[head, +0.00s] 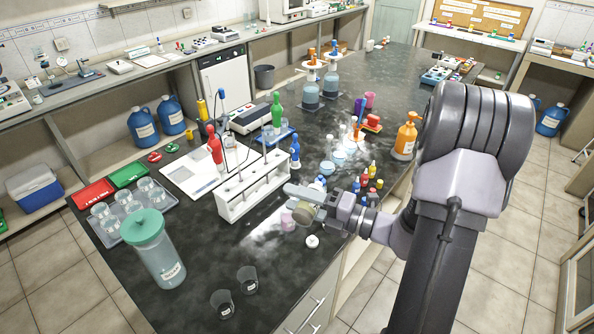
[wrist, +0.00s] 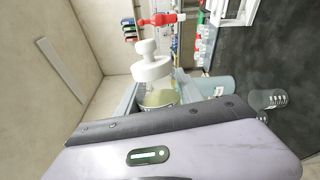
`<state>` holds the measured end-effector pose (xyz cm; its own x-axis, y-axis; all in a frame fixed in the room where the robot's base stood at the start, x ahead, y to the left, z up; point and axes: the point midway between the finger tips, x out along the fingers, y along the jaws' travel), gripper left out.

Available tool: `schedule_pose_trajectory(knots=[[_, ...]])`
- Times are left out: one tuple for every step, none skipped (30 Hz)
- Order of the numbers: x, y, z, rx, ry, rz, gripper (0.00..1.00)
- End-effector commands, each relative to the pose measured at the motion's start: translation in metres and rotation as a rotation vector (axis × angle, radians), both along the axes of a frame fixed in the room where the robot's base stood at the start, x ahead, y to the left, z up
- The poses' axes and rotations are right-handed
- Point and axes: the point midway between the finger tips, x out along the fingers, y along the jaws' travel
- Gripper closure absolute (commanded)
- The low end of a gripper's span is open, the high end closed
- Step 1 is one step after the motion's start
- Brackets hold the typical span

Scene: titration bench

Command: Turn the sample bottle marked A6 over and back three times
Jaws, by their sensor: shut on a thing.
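My gripper (head: 308,207) is over the near right part of the dark bench, beside the white rack. It is shut on a small bottle with yellowish contents (head: 303,214), which looks tilted; no A6 mark can be read on it. In the wrist view my gripper's pale jaw (wrist: 160,140) fills the bottom and hides much of the view. A yellowish part, probably the held bottle (wrist: 160,97), shows just past the jaw's dark edge. A white stepped piece (wrist: 151,69) lies in line with it; I cannot tell whether they are joined.
The white rack (head: 240,203) stands close left of my gripper. A pink jar (head: 288,221) and a white round piece (head: 312,241) are close below. Small coloured bottles (head: 366,178) cluster to the right. A green-lidded jug (head: 158,255) and two cups (head: 222,302) stand nearer.

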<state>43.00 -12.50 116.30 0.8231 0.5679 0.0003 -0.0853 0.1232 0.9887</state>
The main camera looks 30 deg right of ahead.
Motion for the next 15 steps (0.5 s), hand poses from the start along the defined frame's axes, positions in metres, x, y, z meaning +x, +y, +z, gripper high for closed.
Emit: schedule_pose_trajectory(knots=[[0.0, 0.0, 0.0092, 0.124, 0.086, 0.0, 0.92], [0.0, -0.0001, 0.0081, 0.204, 0.141, 0.0, 0.92], [0.0001, -0.0002, 0.0067, 0.309, 0.214, 0.0, 0.92], [0.0, 0.0, 0.0093, 0.357, 0.247, 0.0, 0.92], [-0.0002, 0.0003, 0.0107, 0.4, 0.277, 0.0, 0.92], [-0.0001, 0.0002, 0.0116, 0.46, 0.319, 0.0, 0.92], [-0.0003, 0.0004, 0.0115, 0.507, 0.351, 0.0, 0.92], [-0.0003, 0.0005, 0.0116, 0.557, 0.386, 0.0, 0.92], [-0.0003, 0.0005, 0.0111, 0.623, 0.431, 0.0, 0.92], [-0.0005, 0.0007, 0.0107, 0.674, 0.466, 0.0, 0.92], [-0.0004, 0.0006, 0.0101, 0.721, 0.499, 0.0, 0.92], [-0.0005, 0.0007, 0.0089, 0.784, 0.542, 0.0, 0.92], [-0.0004, 0.0006, 0.0078, 0.83, 0.574, 0.0, 0.92], [-0.0004, 0.0006, 0.0064, 0.872, 0.603, 0.0, 0.92], [-0.0005, 0.0007, 0.0048, 0.924, 0.639, 0.0, 0.92]])
